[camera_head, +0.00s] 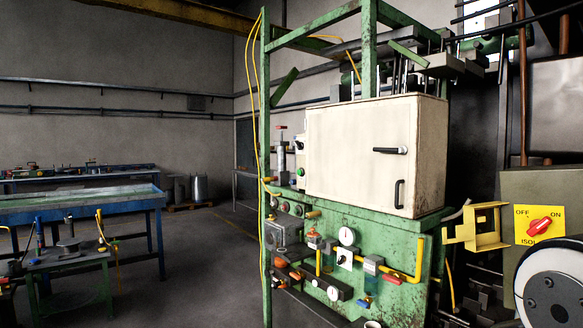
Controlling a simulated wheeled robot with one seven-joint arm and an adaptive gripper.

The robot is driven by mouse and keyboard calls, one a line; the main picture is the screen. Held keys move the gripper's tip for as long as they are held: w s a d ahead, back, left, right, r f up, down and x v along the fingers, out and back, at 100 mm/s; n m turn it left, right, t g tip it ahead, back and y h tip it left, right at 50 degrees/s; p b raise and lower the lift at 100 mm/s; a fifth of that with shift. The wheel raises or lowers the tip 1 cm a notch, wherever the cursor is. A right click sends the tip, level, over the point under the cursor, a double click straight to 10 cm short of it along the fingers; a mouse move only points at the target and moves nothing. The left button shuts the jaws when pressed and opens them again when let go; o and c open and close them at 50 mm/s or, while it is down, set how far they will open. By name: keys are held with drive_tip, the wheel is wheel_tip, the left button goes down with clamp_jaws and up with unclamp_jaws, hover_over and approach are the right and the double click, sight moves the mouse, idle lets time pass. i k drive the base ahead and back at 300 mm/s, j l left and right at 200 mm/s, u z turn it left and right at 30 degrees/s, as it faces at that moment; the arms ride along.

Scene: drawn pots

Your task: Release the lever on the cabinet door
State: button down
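A cream metal cabinet (345,150) with worn, stained edges sits on a green machine frame in the middle of the view. Its front door appears closed. A black lever (388,150) lies about horizontal on the door's upper right part, with a rounded pivot at its right end. A black upright pull handle (398,194) is below it, near the door's lower right corner. My gripper is not in view. A white and black round part at the lower right edge looks like a link of my arm, apart from the cabinet in the picture.
The green frame (340,225) carries gauges, valves and yellow pipes below the cabinet. A yellow bracket (480,228) and a yellow isolator panel (522,238) with a red switch are at right. Blue workbenches (90,205) stand at left. Floor between (200,255) is clear.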

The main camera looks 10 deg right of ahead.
sight(403, 149)
drive_tip(key=i+z, duration=0.1)
drive_tip(key=i, duration=0.55)
drive_tip(key=i+j+z, duration=0.1)
drive_tip(key=i, duration=0.6)
drive_tip(key=i+j, duration=0.2)
drive_tip(key=i, duration=0.45)
drive_tip(key=l+z, duration=0.05)
